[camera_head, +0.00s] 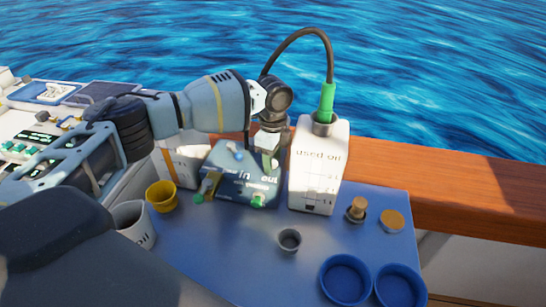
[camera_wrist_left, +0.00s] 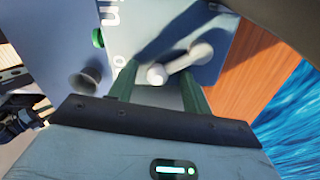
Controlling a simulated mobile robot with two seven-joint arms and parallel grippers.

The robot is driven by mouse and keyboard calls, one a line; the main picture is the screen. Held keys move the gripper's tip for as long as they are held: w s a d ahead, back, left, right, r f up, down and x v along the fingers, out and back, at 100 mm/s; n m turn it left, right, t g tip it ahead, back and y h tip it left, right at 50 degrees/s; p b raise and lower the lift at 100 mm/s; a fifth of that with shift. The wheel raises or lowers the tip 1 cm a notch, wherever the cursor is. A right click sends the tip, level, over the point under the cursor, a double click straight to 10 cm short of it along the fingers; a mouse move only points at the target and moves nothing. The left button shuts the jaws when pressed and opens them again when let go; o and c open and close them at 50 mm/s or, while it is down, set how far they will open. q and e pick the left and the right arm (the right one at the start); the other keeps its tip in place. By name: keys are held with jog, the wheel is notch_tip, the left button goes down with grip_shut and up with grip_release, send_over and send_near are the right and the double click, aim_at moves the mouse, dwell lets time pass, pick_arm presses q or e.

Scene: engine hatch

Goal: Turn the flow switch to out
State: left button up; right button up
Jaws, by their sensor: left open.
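The flow switch is a blue-grey box (camera_head: 238,187) marked "in" and "out", standing on the blue table. A pale lever (camera_wrist_left: 182,64) with a round knob end shows on it in the wrist view; a small pale-blue lever part also shows in the head view (camera_head: 235,152). My left gripper (camera_head: 270,163) hangs over the "out" side of the box. In the wrist view its green fingers (camera_wrist_left: 160,88) are open, with the lever's knob end between their tips. I cannot tell whether they touch it. My right gripper is not in view.
A white canister (camera_head: 318,175) with a green nozzle and black hose stands close right of the box. A yellow cup (camera_head: 161,196) and white mug (camera_head: 134,225) stand left. A small metal cup (camera_head: 289,241) and blue bowls (camera_head: 345,279) are in front. A wooden rail (camera_head: 450,185) runs behind.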

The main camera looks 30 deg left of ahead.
pick_arm(q)
jog(key=shift+d, duration=0.1)
jog(key=shift+r, duration=0.5)
notch_tip(320, 180, up, 7)
jog(key=shift+f, duration=0.1)
